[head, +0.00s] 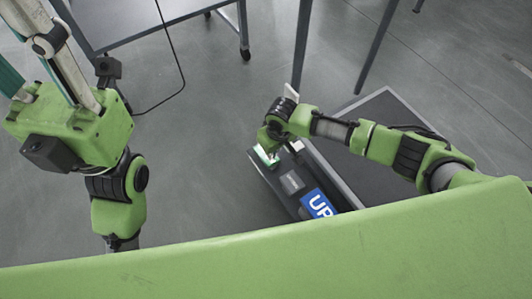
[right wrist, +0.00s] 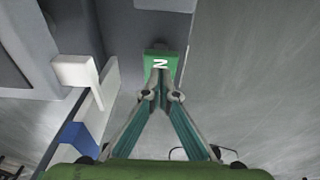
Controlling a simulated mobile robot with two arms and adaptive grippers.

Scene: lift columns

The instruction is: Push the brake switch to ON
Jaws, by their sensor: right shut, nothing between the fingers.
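The green face of the brake switch (right wrist: 160,62), with a white letter N, shows just beyond my fingertips in the right wrist view. In the head view a small green and white patch (head: 267,157) shows at the far left end of the dark panel (head: 270,178), under my right gripper. My right gripper (right wrist: 160,88) is shut and empty, its tips together at the lower edge of the green face. I cannot tell whether they touch it. The rest of the switch is hidden. My left gripper (head: 40,75) is raised at the upper left, its fingertips cut off by the frame.
A blue sign reading UP (head: 317,204) and a grey plate (head: 292,182) sit on the same panel. A white lever-like part (right wrist: 76,72) is left of my fingers in the right wrist view. A table (head: 150,18) stands at the back. The floor between my arms is clear.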

